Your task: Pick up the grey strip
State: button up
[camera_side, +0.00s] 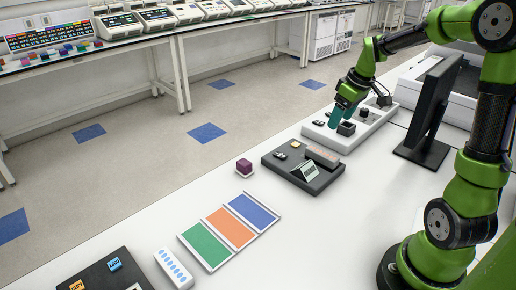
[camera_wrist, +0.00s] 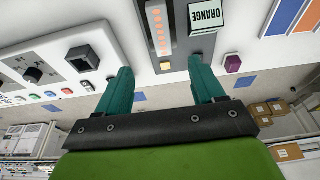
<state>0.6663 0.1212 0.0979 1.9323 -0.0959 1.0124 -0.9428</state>
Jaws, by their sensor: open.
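The grey strip (camera_side: 322,157) has a row of orange marks and lies on a dark tray (camera_side: 323,181) in the side view. It also shows in the wrist view (camera_wrist: 159,32), at the top middle, beyond the gap between my fingers. My gripper (camera_side: 349,117) has teal fingers that stand apart with nothing between them. In the side view it is above the white control panel (camera_side: 337,140), behind and to the right of the strip. In the wrist view (camera_wrist: 160,76) the fingertips appear apart from the strip.
A card reading ORANGE (camera_wrist: 208,17) stands beside the strip on the tray. A purple cube (camera_side: 244,167) sits left of the tray. Blue (camera_side: 253,210), orange (camera_side: 231,228) and green (camera_side: 206,246) panels lie in front. A black monitor (camera_side: 431,100) stands right. Bare white table lies between.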

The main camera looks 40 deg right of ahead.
aim_at(322, 153)
jog(key=x, duration=1.4)
jog(key=shift+a+f, duration=0.1)
jog(key=shift+f, duration=0.05)
jog(key=c, duration=1.2)
jog(key=shift+c, duration=0.2)
